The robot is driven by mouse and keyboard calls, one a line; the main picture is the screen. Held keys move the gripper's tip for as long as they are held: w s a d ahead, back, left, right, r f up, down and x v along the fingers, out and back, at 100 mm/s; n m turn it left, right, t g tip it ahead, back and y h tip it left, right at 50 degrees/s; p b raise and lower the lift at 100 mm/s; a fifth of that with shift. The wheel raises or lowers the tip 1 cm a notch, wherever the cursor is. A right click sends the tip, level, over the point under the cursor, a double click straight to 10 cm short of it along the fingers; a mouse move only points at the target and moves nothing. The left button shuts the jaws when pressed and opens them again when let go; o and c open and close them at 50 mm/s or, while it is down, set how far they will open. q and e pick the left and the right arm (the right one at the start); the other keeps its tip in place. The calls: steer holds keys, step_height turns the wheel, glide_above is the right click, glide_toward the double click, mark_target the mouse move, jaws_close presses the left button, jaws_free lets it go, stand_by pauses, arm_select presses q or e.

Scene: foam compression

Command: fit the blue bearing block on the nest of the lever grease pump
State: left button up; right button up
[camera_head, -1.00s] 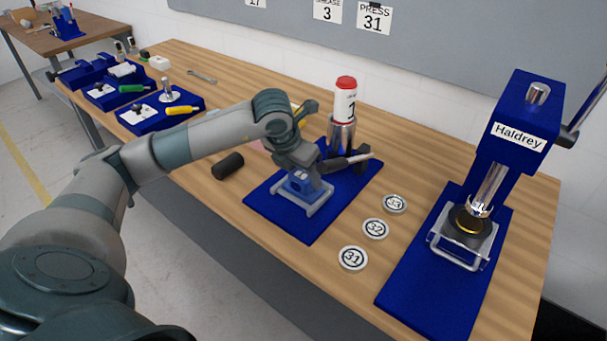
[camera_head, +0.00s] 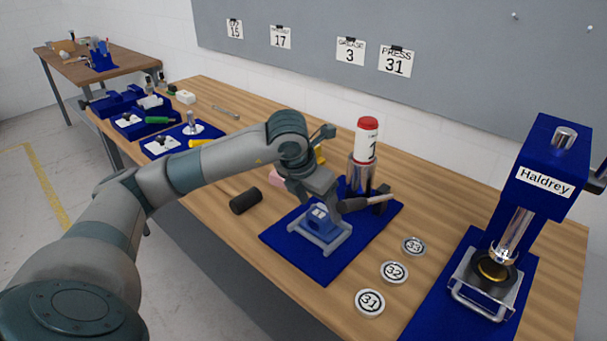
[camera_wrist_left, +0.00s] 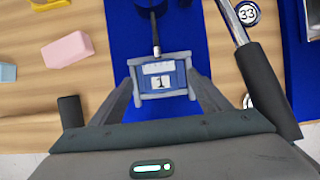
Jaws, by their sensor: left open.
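The blue bearing block (camera_head: 322,219), with a white label marked 1, sits in the grey nest frame (camera_head: 327,243) on the blue base of the lever grease pump (camera_head: 361,174). The block also shows in the left wrist view (camera_wrist_left: 161,82), apparently level inside the frame. My left gripper (camera_head: 317,198) is just above the block, pointing down. In the left wrist view its fingers (camera_wrist_left: 162,88) are open, one on each side of the block, with no clear contact. The pump's lever with a dark grip (camera_head: 352,205) passes close to the right of the gripper. My right gripper is not in view.
The Haldrey press (camera_head: 545,180) stands at the right. Discs marked 31 (camera_head: 370,301), 32 (camera_head: 394,271) and 33 (camera_head: 413,246) lie between it and the pump. A black cylinder (camera_head: 246,201) lies left of the pump's base. A pink block (camera_wrist_left: 68,49) lies behind the arm.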

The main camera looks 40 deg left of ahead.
arm_select(q)
steer(key=b+v, duration=0.2)
steer(key=v, duration=1.1)
steer(key=shift+r, duration=0.15)
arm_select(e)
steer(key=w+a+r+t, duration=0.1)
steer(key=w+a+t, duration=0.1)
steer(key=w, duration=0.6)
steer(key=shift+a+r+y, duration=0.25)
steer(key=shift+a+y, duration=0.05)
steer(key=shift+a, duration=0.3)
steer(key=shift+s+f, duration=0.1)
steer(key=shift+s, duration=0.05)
